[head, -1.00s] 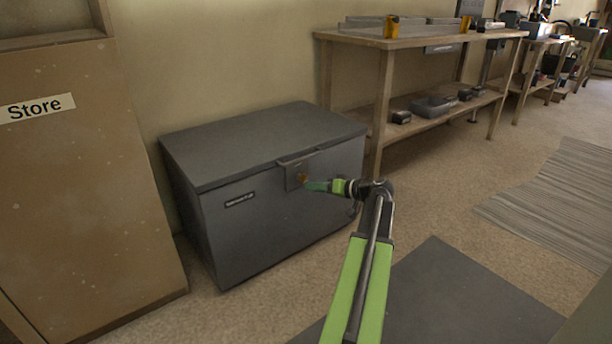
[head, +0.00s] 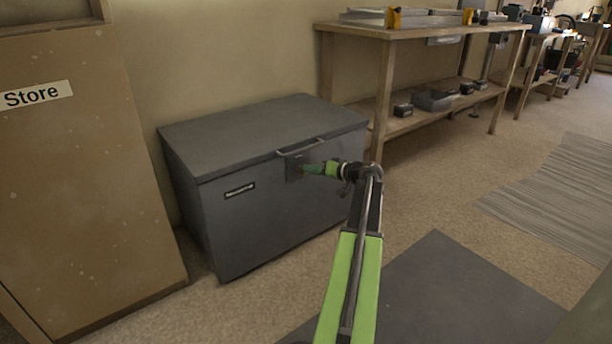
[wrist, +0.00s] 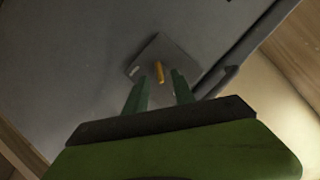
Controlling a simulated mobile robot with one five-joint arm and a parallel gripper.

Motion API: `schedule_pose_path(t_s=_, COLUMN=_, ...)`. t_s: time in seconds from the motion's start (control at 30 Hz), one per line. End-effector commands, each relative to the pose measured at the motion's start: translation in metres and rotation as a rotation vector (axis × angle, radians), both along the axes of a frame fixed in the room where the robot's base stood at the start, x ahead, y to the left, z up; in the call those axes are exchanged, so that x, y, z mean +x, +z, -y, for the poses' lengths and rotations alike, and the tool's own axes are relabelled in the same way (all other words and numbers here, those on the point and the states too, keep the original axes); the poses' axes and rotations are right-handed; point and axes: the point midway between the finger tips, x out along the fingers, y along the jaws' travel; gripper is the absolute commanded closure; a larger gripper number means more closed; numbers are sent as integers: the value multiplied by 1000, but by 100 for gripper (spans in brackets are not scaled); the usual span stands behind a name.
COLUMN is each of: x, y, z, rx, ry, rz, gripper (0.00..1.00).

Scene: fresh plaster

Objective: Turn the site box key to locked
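The site box (head: 265,200) is a dark grey chest with its lid closed, standing against the wall in the head view. A lock plate sits on its front below the lid handle; in the wrist view the plate (wrist: 166,58) carries an orange-yellow key (wrist: 159,72). My gripper (head: 306,169) is at the plate in the head view and hides the key there. In the wrist view my gripper (wrist: 160,82) has its two green fingers apart, one on each side of the key's near end, with gaps showing. Any lock markings are too small to read.
A wooden panel marked Store (head: 85,170) stands left of the box. A wooden workbench (head: 420,34) with tools stands behind it to the right. A dark floor mat (head: 455,290) and a striped mat (head: 560,195) lie at the right. Floor between is clear.

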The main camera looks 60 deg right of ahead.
Motion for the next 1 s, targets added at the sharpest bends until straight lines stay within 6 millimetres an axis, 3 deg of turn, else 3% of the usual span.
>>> schedule_pose_path(t_s=0.2, x=33, y=-12, z=3, rx=-1, ry=0, rz=0, gripper=69)
schedule_pose_path(t_s=0.57, x=39, y=-12, z=3, rx=-1, ry=-2, rz=1, gripper=69)
schedule_pose_path(t_s=0.8, x=38, y=-13, z=3, rx=-1, ry=-2, rz=1, gripper=99)
schedule_pose_path(t_s=1.0, x=38, y=-13, z=4, rx=0, ry=-2, rz=1, gripper=100)
